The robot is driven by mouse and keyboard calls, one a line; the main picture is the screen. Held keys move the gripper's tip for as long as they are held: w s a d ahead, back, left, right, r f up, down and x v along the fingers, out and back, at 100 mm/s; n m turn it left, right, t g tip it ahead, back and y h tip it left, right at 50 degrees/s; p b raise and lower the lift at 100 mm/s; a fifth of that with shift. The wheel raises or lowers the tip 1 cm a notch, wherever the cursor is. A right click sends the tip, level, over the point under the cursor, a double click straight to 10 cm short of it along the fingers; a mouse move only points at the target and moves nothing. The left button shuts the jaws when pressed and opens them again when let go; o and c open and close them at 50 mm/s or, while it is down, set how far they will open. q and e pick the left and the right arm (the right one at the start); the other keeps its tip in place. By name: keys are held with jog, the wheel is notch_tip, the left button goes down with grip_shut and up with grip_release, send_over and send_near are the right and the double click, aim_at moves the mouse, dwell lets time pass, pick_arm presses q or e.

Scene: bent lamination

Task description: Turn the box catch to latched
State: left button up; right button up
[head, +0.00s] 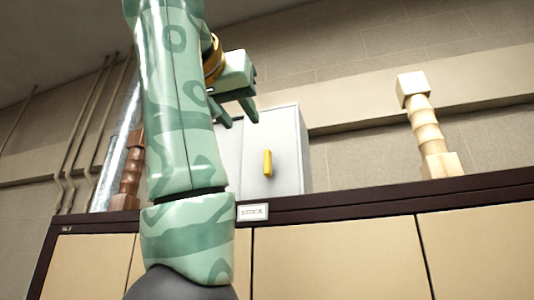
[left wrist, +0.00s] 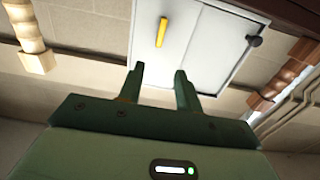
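The box (head: 287,150) is a pale grey-white cabinet standing on the dark counter top, partly hidden behind my left arm in the head view. Its catch (head: 268,163) is a yellow bar, close to upright, on the front face. In the left wrist view the box (left wrist: 205,45) and the yellow catch (left wrist: 161,32) show beyond the fingertips, and the catch is apart from them. My left gripper (head: 240,118) is open and empty, raised near the upper left part of the box. It also shows in the left wrist view (left wrist: 158,80). My right gripper is not in view.
A pale turned wooden post (head: 425,125) stands right of the box. A brown turned post (head: 131,175) and a shiny clear tube (head: 118,145) stand at the left, partly behind my arm. A small label (head: 252,212) is on the counter edge. The counter between box and pale post is clear.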

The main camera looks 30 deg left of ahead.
aim_at(266, 155)
pick_arm(q)
jog(key=p+x, duration=0.6)
jog(key=x, duration=0.7)
jog(key=shift+w+a+p, duration=0.1)
jog(key=shift+p, duration=0.3)
jog(key=shift+w+r, duration=0.1)
jog(key=shift+w, duration=0.15)
jog(key=shift+w+p, duration=0.3)
jog(key=shift+p, duration=0.15)
jog(key=shift+w, duration=0.1)
jog(key=shift+w+a, duration=0.1)
jog(key=shift+w, duration=0.1)
grip_shut()
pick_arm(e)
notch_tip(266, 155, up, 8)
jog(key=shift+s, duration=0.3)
